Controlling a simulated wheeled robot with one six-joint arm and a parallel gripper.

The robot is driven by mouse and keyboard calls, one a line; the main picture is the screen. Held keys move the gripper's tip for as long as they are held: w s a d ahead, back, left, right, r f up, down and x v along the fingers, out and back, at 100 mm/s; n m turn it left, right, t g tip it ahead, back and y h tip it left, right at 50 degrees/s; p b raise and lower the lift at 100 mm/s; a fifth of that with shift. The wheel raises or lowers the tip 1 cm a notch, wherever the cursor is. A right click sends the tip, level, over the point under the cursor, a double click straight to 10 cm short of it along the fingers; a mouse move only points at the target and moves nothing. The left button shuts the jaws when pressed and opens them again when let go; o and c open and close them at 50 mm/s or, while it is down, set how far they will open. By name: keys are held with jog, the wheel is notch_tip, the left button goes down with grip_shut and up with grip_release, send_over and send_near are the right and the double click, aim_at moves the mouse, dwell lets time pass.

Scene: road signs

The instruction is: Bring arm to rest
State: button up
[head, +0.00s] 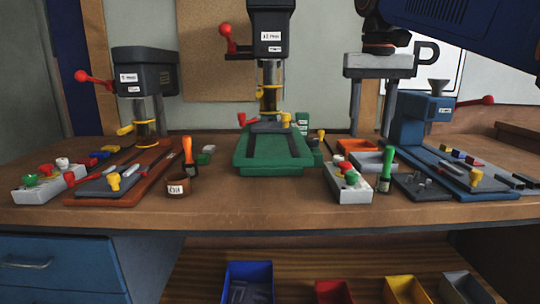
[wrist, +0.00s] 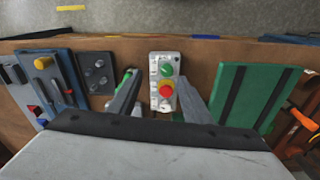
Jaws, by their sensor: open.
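My gripper (head: 371,134) hangs from my arm at the upper right of the head view, its two grey fingers pointing down and spread apart. It is open, with nothing between the fingers. In the wrist view my gripper (wrist: 160,77) has a finger on either side of a grey control box (wrist: 165,72) with a green and a red-yellow button. That control box (head: 348,183) stands on the workbench (head: 240,213) in the head view. The gripper appears to be above the bench and apart from it.
A green drill-press base (head: 272,168) is left of the gripper, and a blue machine (head: 425,118) is right of it. A green-handled tool (head: 385,172) stands beside the control box. Coloured bins (head: 248,270) are below the bench. The bench's front strip is clear.

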jog(key=s+d+f+t, duration=0.1)
jog(key=s+d+f, duration=0.1)
jog(key=s+f, duration=0.5)
jog(key=s+d+f+n+t, duration=0.1)
jog(key=s+f, duration=0.5)
jog(key=f, duration=1)
jog(key=s+d+f+t, duration=0.1)
jog(key=s+d+f, duration=0.2)
jog(key=s+f, duration=0.4)
notch_tip(320, 180, down, 5)
jog(key=shift+s+r+n+t, duration=0.1)
jog(key=shift+s+n+t, duration=0.2)
jog(key=shift+t, duration=0.1)
